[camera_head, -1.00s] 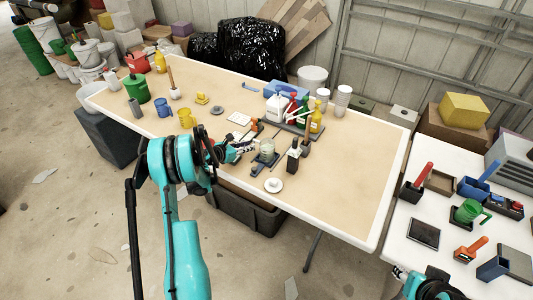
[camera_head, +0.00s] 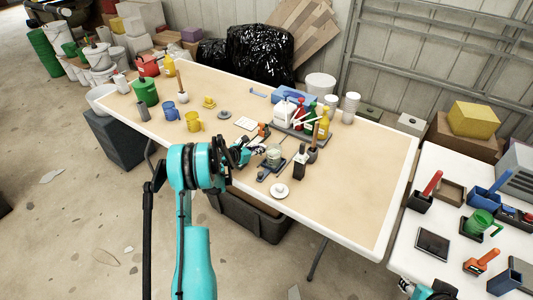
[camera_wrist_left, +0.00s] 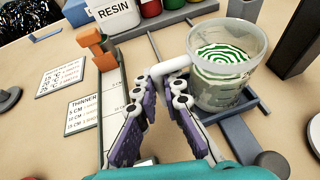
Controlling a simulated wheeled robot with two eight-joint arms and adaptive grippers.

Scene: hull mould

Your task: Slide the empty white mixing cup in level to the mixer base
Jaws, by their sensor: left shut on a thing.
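The mixing cup (camera_head: 273,152) is a pale, see-through cup in the middle of the near table edge. In the left wrist view the cup (camera_wrist_left: 228,65) looks upright, with green and white rings showing inside. A white handle (camera_wrist_left: 174,67) runs from its left side to my left gripper (camera_wrist_left: 168,84), which is shut on it. In the head view my left gripper (camera_head: 254,148) is left of the cup. The dark blue-grey mixer base (camera_wrist_left: 240,128) lies under and around the cup; whether they touch is unclear. My right gripper (camera_head: 404,284) is cut by the bottom edge.
A dark bottle (camera_head: 299,164) stands close right of the cup. A white round lid (camera_head: 280,191) lies in front. An orange-topped gauge (camera_wrist_left: 96,42) and a tray of bottles (camera_head: 300,128) are behind. The table's right side (camera_head: 360,180) is clear.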

